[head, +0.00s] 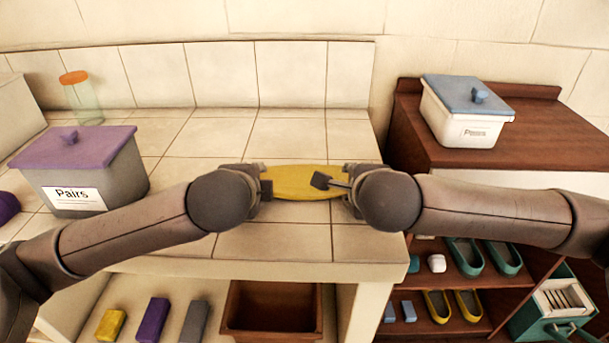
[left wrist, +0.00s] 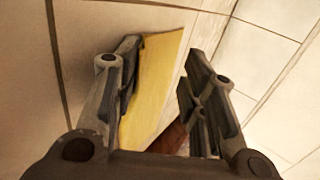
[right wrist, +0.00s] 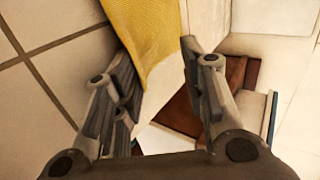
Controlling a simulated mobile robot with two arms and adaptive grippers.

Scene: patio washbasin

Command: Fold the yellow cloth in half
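The yellow cloth (head: 300,182) lies on the tiled counter, between my two grippers in the head view. My left gripper (head: 264,188) is at its left end and my right gripper (head: 345,186) at its right end; both partly hide its ends. In the left wrist view the fingers are apart, and the cloth (left wrist: 150,85) shows between them, close along the left finger. In the right wrist view the fingers are also apart, with the cloth (right wrist: 148,38) beyond and beside the left finger. I cannot tell whether any finger touches it.
A grey box with a purple lid (head: 85,170) and an orange-lidded jar (head: 82,97) stand on the counter's left. A white box with a blue lid (head: 465,112) sits on the brown cabinet (head: 540,135) at right. Counter behind the cloth is clear.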

